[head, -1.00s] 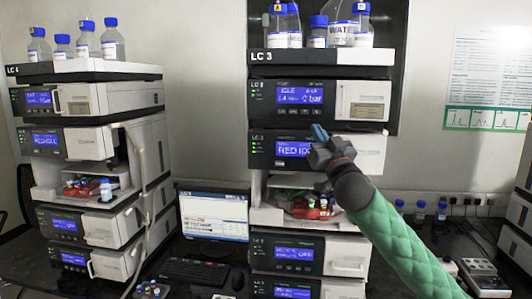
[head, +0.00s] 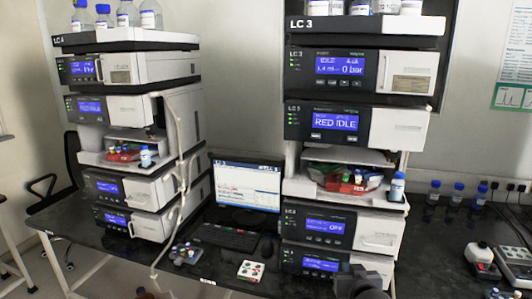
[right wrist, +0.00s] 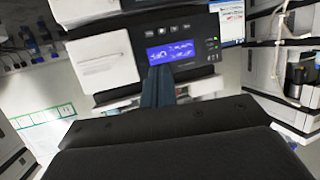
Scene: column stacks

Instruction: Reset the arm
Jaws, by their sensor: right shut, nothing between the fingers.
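My right gripper (right wrist: 158,88) shows in the right wrist view with its blue-grey fingers shut together and nothing between them. The fingers point toward an instrument front with a lit blue display (right wrist: 172,52). In the head view only a dark part of my right arm shows at the bottom edge, in front of the lower LC 3 stack (head: 320,225); the fingertips cannot be made out there. My left gripper is not in view.
The LC 4 stack (head: 150,68) stands at the left, with bottles on top. A monitor (head: 247,185) and keyboard (head: 225,237) lie between the stacks. Several blue-capped bottles (head: 456,196) stand on the dark bench at the right. A small vial rack (head: 250,271) sits at the front.

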